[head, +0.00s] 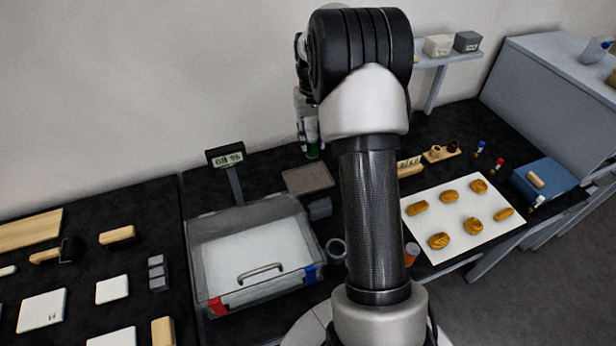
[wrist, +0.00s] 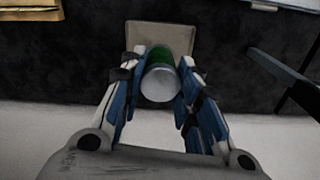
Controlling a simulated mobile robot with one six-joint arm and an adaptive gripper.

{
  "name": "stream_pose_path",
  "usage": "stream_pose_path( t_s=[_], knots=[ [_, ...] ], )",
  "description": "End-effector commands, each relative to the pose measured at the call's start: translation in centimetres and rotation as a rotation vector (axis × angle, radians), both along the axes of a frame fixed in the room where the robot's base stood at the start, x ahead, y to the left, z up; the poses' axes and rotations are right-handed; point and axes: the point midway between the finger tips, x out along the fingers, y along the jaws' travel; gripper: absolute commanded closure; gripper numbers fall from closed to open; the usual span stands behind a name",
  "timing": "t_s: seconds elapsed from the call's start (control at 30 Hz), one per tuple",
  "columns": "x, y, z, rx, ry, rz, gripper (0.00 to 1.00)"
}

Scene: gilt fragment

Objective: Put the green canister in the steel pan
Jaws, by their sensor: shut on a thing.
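The green canister shows in the wrist view (wrist: 159,62), with a pale grey round end towards the camera and green at its far part. My gripper (wrist: 158,73) is shut on it, a finger on each side. In the head view my gripper (head: 307,125) is near the back wall, partly behind my arm, with the green canister (head: 312,152) below it. A flat square grey plate, which looks like the steel pan (head: 308,179), lies just in front of the canister. It also shows beyond the canister in the wrist view (wrist: 184,33). I cannot tell whether canister and pan touch.
A display on a post (head: 225,156) stands left of the pan. A clear-walled bin (head: 255,285) with a handle is in front. A white sheet with several pastries (head: 450,245) lies right.

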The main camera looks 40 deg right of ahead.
Motion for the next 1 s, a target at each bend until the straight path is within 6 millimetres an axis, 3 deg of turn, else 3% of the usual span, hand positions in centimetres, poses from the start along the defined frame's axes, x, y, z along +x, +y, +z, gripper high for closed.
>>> stream_pose_path(
  t_s=[0.03,0.1,0.33,0.63,0.83,1.0],
  knots=[
    [-0.1,0.1,-1.9,0.002,0.004,0.000,0.94],
    [-0.1,0.1,-3.8,0.002,0.004,0.001,0.94],
    [0.0,0.1,-9.1,0.000,0.001,0.001,0.94],
    [0.0,0.1,-11.5,0.000,0.001,0.001,0.94],
    [0.0,0.1,-14.5,0.000,0.001,0.001,0.94],
    [0.0,0.0,-14.8,-0.001,-0.002,0.001,0.94]
  ],
)
